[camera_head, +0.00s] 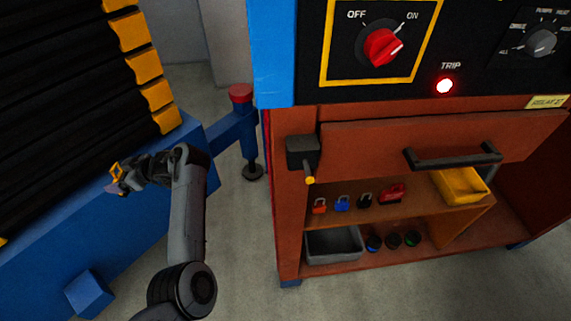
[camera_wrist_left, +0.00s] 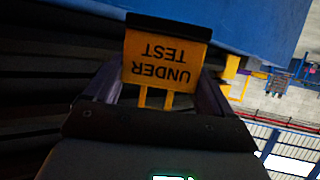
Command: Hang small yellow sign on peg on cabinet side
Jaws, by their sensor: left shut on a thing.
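My left gripper (camera_head: 118,180) is at the left of the head view, beside the blue frame of the black ribbed machine. It is shut on the small yellow sign (camera_wrist_left: 160,62), which reads "UNDER TEST" upside down in the left wrist view. The sign sits between the two fingers; in the head view only a little yellow (camera_head: 116,169) shows. A short yellow peg (camera_head: 309,180) sticks out of a black block (camera_head: 302,152) at the left edge of the red-orange cabinet (camera_head: 290,225). The gripper is well to the left of this peg, apart from it. My right gripper does not show.
The blue machine frame (camera_head: 60,235) and a blue arm with a red-capped post (camera_head: 241,94) lie left of the cabinet. The cabinet holds padlocks (camera_head: 342,203), a grey bin (camera_head: 333,245) and a yellow bin (camera_head: 460,186). A black handle (camera_head: 452,158) projects in front. Floor before it is clear.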

